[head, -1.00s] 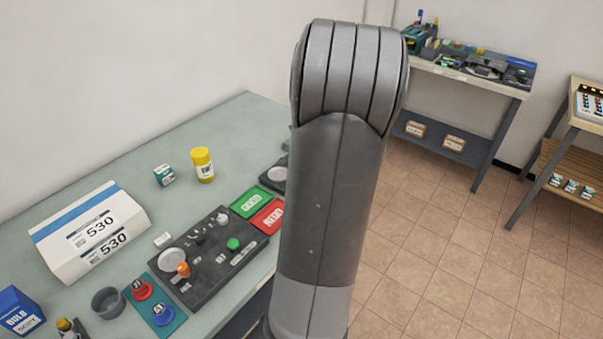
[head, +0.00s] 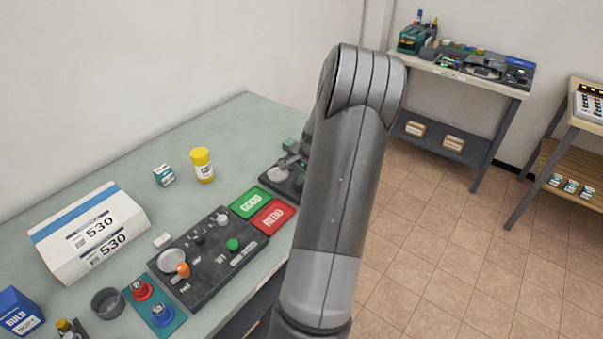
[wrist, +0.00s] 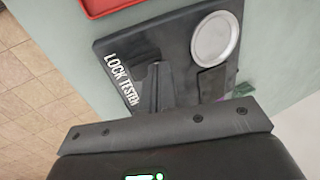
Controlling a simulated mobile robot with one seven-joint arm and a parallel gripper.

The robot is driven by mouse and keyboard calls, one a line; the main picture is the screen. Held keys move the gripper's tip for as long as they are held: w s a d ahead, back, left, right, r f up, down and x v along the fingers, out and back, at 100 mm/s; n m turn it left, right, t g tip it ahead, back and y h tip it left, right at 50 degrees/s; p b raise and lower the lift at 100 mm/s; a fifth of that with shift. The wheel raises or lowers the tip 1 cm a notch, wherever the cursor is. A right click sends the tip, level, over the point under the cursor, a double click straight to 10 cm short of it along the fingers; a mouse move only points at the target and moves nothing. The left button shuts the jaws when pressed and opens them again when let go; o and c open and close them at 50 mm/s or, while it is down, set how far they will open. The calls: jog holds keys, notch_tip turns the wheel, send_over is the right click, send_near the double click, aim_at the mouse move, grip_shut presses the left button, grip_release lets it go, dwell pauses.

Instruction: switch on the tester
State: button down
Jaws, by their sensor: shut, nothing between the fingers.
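The lock tester is a dark panel (wrist: 185,50) lettered "LOCK TESTER", with a pale round disc (wrist: 216,38) on its far right part in the wrist view. In the head view the tester (head: 268,181) lies at the right end of the green bench, partly hidden behind my arm. My gripper (wrist: 157,72) is shut and empty, pointing down over the middle of the panel. Whether it touches the panel I cannot tell. No switch on the tester can be made out; the gripper covers part of its face.
The green GOOD pad (head: 249,202) and red REDO pad (head: 273,216) lie just beside the tester. A second dark control panel (head: 215,272) with knobs is nearer.

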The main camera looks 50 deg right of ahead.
jog(key=shift+f, duration=0.1)
dwell(0.3)
jog(key=shift+w+a+f, duration=0.1)
jog(key=shift+w, duration=0.05)
jog(key=shift+s, duration=0.9)
jog(key=v, duration=1.4)
